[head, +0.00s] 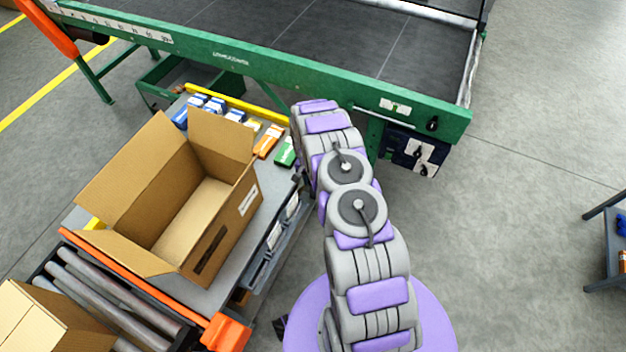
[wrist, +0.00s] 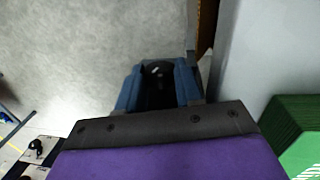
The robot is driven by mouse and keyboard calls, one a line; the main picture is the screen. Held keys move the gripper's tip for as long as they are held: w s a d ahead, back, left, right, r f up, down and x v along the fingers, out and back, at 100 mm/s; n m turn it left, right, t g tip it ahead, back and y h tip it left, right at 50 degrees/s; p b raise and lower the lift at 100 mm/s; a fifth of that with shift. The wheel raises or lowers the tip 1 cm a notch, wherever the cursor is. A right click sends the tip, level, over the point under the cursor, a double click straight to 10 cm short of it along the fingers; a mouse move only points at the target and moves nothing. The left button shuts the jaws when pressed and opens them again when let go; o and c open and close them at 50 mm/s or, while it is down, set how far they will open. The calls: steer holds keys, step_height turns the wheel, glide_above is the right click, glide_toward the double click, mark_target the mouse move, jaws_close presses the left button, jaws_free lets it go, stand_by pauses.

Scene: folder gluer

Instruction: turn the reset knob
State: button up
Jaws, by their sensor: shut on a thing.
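Two white plates with black knobs (head: 419,154) sit on a dark blue box under the green machine frame in the head view. Another black knob (head: 433,124) is on the frame just above. No label is readable, so I cannot tell which is the reset knob. A black knob on a white plate (wrist: 38,147) shows at the lower left of the wrist view. My gripper (wrist: 158,76) has blue fingers on either side of a dark thing (wrist: 155,93) and is shut on it; I cannot tell what it is. In the head view my arm hides the gripper.
An open cardboard box (head: 215,232) stands on the bench left of my arm. Small coloured cartons (head: 268,140) lie behind it, one green (head: 286,152) beside my arm. Roller conveyor (head: 108,300) is lower left. Floor to the right is free up to a shelf (head: 608,245).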

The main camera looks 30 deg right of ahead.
steer(key=shift+a, duration=0.2)
steer(key=o, duration=1)
steer(key=shift+d, duration=0.1)
steer(key=shift+s+d+t+y, duration=0.1)
steer(key=shift+d+t+y, duration=0.05)
steer(key=shift+t+y, duration=0.8)
steer(key=shift+t, duration=0.25)
steer(key=shift+y, duration=0.25)
steer(key=shift+s+d+f+t+b, duration=0.1)
steer(key=shift+t+b, duration=0.3)
steer(key=shift+b, duration=0.05)
